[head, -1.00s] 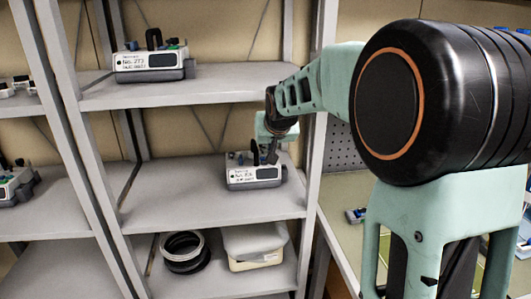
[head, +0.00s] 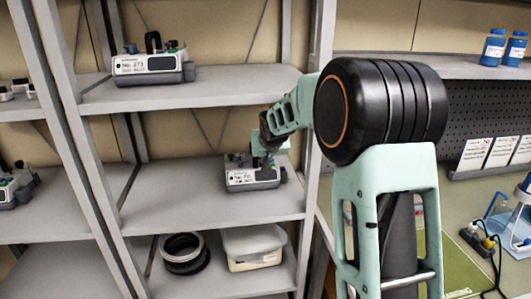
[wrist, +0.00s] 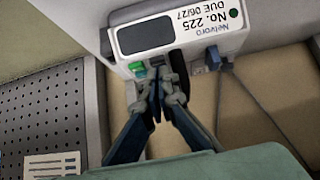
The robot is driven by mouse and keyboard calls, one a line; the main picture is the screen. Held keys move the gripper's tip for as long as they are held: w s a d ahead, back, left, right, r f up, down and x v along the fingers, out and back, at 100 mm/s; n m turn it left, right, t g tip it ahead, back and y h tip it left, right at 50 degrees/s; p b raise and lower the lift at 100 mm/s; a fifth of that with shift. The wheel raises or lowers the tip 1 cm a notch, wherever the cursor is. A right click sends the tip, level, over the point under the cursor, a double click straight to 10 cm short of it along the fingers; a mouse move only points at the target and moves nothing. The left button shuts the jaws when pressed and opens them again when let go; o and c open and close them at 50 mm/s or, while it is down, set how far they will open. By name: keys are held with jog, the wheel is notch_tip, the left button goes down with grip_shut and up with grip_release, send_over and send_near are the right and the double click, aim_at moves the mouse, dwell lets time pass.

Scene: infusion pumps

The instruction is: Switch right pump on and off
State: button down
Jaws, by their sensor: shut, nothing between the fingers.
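A grey-white pump (head: 252,178) sits on the middle shelf of the right rack. In the wrist view the pump (wrist: 190,35), shown upside down, is labelled "No. 225" and has a dark screen. A green dot (wrist: 234,13) shows on its front. A green part (wrist: 137,69), a black upright handle (wrist: 179,68) and a blue part (wrist: 213,58) are on its top. My gripper (wrist: 158,88) is shut and empty at the pump's top, between the green part and the handle. I cannot tell whether it touches either. In the head view my gripper (head: 265,158) is over the pump's top.
Another pump (head: 150,66), labelled "No. 273", stands on the upper shelf. A further pump (head: 14,185) is on the left rack. A cable coil (head: 184,253) and a lidded box (head: 252,248) are below. A rack post (head: 317,110) stands close beside my arm.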

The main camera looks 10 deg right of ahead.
jog(key=shift+x, duration=0.9)
